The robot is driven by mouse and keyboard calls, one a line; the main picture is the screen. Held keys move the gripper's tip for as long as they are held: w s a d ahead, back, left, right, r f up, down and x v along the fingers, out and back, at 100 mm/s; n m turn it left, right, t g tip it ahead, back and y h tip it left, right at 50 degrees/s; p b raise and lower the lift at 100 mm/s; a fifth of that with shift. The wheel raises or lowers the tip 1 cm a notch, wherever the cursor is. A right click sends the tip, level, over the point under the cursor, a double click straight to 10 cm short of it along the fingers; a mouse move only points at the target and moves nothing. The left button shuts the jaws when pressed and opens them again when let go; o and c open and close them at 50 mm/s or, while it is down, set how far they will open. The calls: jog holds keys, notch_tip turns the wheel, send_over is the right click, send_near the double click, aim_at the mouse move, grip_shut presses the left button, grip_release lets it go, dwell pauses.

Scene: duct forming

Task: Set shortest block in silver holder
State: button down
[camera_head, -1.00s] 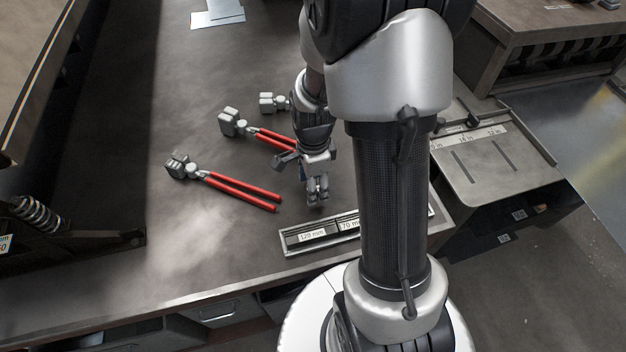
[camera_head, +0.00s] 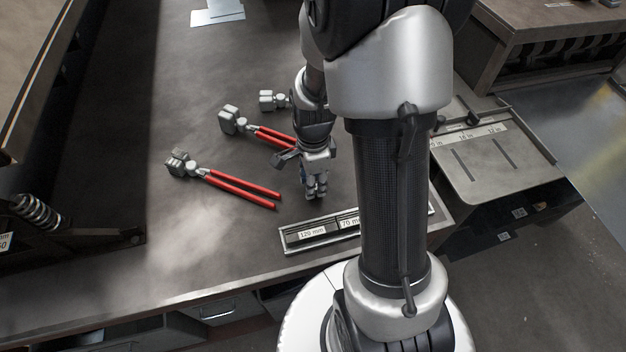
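The silver holder (camera_head: 322,242) is a long, low tray near the front edge of the bench. Its labels read "120 mm" and "70 mm"; its right part is hidden behind my arm. My gripper (camera_head: 316,194) points down over the bench, just behind the holder. Its fingers look close together, but I cannot tell whether they hold anything. No loose block can be made out. Two red-handled tools with grey block-like heads lie left of my gripper, one nearer (camera_head: 222,183) and one farther (camera_head: 236,122). A smaller grey head (camera_head: 273,101) lies behind, its handles hidden.
A metal plate with a ruler scale (camera_head: 495,165) stands at the right. White pieces (camera_head: 217,14) lie at the far end of the bench. A machine with a coil spring (camera_head: 38,215) is at the left. The bench's left middle is clear.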

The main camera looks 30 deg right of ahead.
dwell(0.4)
notch_tip(320, 180, up, 9)
jog(key=p, duration=0.7)
jog(key=shift+p, duration=0.3)
